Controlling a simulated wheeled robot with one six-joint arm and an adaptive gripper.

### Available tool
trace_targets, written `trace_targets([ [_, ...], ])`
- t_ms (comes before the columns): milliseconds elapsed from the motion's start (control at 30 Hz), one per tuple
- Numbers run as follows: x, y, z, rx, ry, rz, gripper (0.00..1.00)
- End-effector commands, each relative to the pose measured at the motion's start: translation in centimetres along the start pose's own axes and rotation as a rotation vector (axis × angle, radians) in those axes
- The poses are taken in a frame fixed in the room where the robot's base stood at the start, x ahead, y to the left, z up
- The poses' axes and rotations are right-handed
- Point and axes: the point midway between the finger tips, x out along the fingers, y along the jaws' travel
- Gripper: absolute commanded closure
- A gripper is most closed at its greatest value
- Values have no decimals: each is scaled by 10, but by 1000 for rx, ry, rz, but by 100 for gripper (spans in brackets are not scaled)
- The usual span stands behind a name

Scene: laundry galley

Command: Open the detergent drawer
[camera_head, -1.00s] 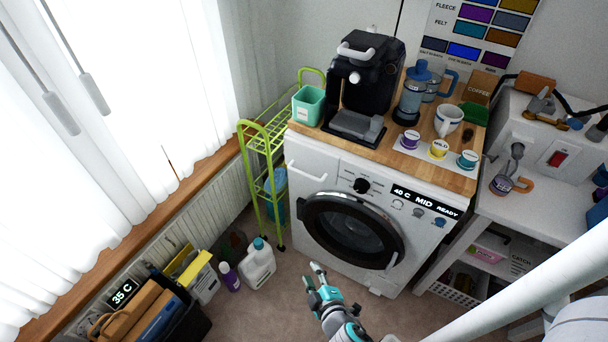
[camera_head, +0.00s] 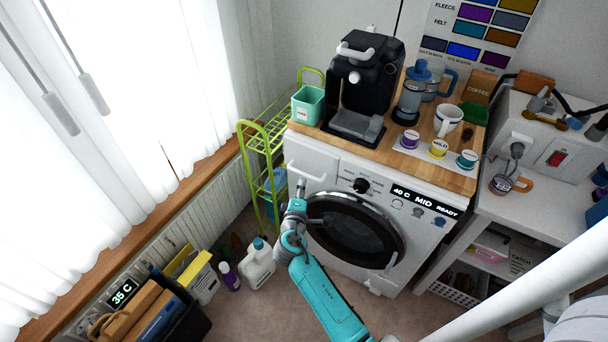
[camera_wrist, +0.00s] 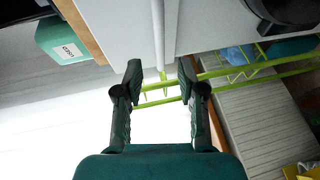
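The white washing machine (camera_head: 385,272) stands under the wooden top. Its detergent drawer (camera_head: 312,155) is at the upper left of the front and looks shut, with a pale bar handle (camera_head: 304,173). My gripper (camera_head: 299,188) is right at this handle in the head view and covers part of the area below it. In the wrist view my gripper (camera_wrist: 161,76) has its two dark fingers apart. A white bar, which looks like the handle (camera_wrist: 164,38), lies in line with the gap between the fingertips. I cannot tell whether they touch it.
A green wire rack (camera_head: 262,150) stands close left of the machine. A white bottle (camera_head: 258,265) and a purple bottle (camera_head: 229,277) are on the floor below. The coffee machine (camera_head: 368,75) and cups stand on the wooden top (camera_head: 455,178).

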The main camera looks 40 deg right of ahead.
Motion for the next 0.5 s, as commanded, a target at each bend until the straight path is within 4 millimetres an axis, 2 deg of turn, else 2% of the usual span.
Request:
trace_targets([
  [100,23,1,0,2,-2,1,61],
  [300,57,1,0,2,0,1,61],
  [500,77,0,0,1,1,0,61],
])
